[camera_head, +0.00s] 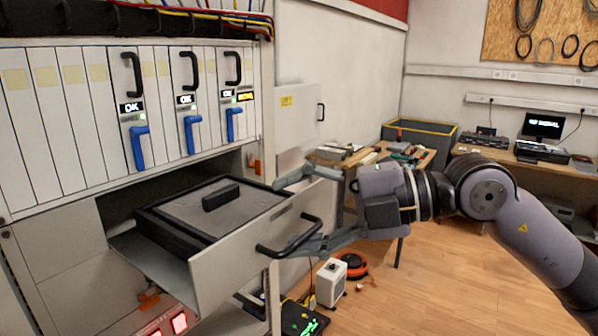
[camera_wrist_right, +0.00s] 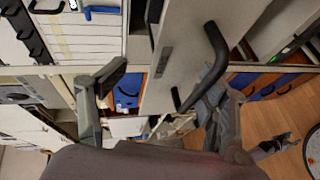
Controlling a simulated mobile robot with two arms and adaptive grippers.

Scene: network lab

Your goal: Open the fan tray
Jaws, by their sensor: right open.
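The fan tray (camera_head: 228,262) stands pulled out of the lower opening of the rack, with its grey front panel facing right. A black-framed unit with a grey top (camera_head: 185,213) sits in it. A black bar handle (camera_head: 312,232) is on the front panel; it also shows in the right wrist view (camera_wrist_right: 216,45). My right gripper (camera_head: 290,214) is open at the tray's front, its fingers spread above and beside the handle. One finger is close to the handle; I cannot tell whether they touch. My left gripper is not in view.
Upright modules with blue levers (camera_head: 138,147) and black handles fill the rack above the tray. A white box (camera_head: 331,282) and an orange reel (camera_head: 354,265) are on the floor below. A cluttered table (camera_head: 428,160) stands behind my right arm. Wooden floor is open at front right.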

